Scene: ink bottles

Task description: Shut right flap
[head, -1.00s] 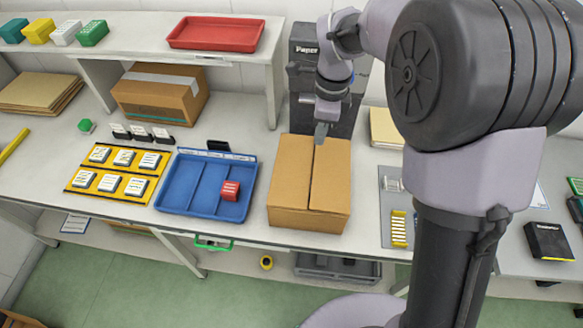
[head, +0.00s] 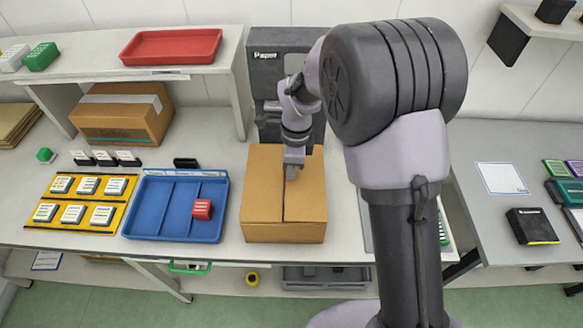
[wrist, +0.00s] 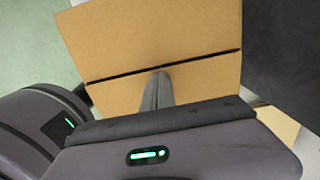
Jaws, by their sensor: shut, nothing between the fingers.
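The brown cardboard box (head: 283,233) stands on the bench in the middle of the head view. Its left flap (head: 262,185) and right flap (head: 309,190) both look flat, with a thin dark seam between them. My gripper (head: 291,174) is shut and empty, pointing down at the box top just right of the seam. In the wrist view, the fingertips (wrist: 161,75) are close to the seam, over or on the cardboard (wrist: 150,40). I cannot tell whether they touch it. My wrist hides part of the box there.
A blue divided tray (head: 150,232) with a red block (head: 202,209) stands left of the box. A dark unit marked "Paper" (head: 268,75) stands behind it. A raised shelf with a red tray (head: 172,47) is at the back left.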

